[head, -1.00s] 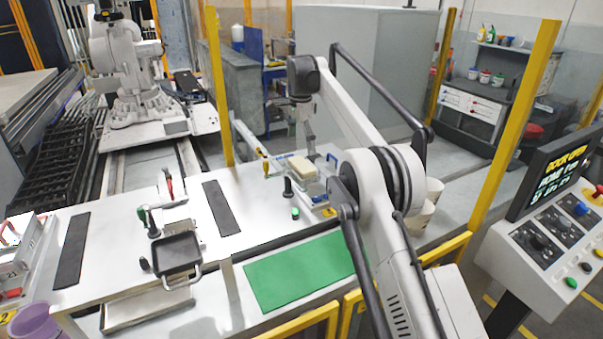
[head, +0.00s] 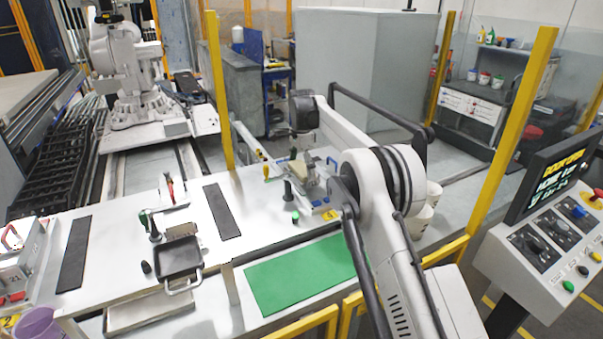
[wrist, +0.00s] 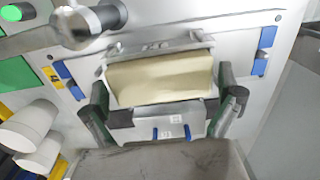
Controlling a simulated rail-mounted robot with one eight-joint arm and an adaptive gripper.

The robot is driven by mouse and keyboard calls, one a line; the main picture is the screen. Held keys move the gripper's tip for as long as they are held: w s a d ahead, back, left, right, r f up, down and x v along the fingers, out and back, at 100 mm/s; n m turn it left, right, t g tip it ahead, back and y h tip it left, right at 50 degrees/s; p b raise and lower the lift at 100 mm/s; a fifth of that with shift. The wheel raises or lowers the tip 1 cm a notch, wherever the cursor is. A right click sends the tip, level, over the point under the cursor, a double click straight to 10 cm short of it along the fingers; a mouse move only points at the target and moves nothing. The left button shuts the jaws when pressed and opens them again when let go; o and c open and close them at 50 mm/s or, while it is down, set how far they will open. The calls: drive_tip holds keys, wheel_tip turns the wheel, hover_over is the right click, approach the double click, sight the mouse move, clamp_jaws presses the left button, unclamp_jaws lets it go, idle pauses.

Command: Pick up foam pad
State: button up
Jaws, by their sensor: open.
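The foam pad (wrist: 160,80) is a pale beige block in the wrist view. It lies in a light metal holder on a white plate with blue clamps. My gripper (wrist: 162,100) is open, with one dark finger at each side of the pad's near edge. I cannot tell whether either finger touches it. In the head view the pad (head: 296,168) is partly hidden by my gripper (head: 308,172), which is low over the holder at the table's far right.
A silver knob (wrist: 90,25) stands close to the pad. A black tray (head: 180,259) is to the left. White cups (wrist: 30,135) stand beside the table.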

drive_tip(key=c, duration=0.9)
drive_tip(key=shift+r, duration=0.1)
